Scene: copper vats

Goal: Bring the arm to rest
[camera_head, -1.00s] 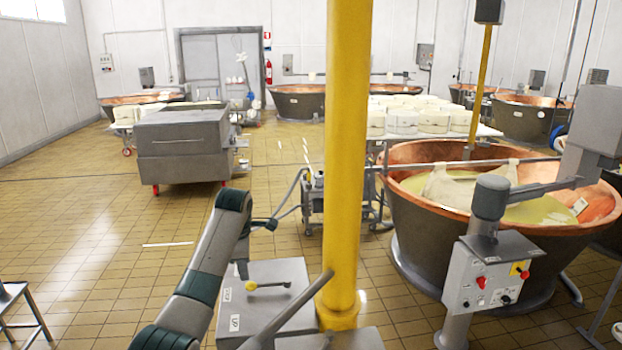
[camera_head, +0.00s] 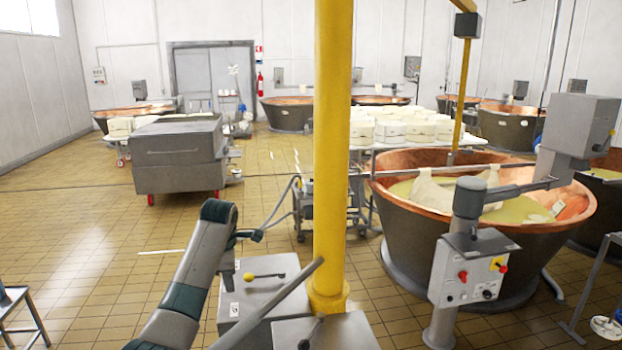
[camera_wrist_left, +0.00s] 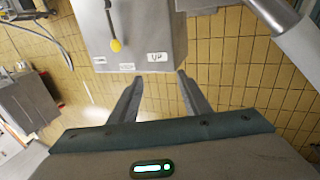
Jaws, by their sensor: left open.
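My left arm comes in from the lower left in the head view, bent at a grey and dark green joint. My left gripper (camera_head: 250,235) is partly seen beyond that joint, over the floor. In the left wrist view, the two fingers of my left gripper (camera_wrist_left: 160,92) stand apart with nothing between them. Beyond the fingertips is a grey metal box (camera_wrist_left: 140,35) with a yellow knob and a label. It also shows in the head view (camera_head: 236,316), close to the arm. My right gripper is not in either view.
A yellow post (camera_head: 331,160) stands right of my left arm. A copper vat (camera_head: 415,225) with a control box (camera_head: 467,270) stands at the right. A grey metal cart (camera_head: 178,158) stands behind at the left. Tiled floor (camera_head: 90,225) at the left is mostly clear.

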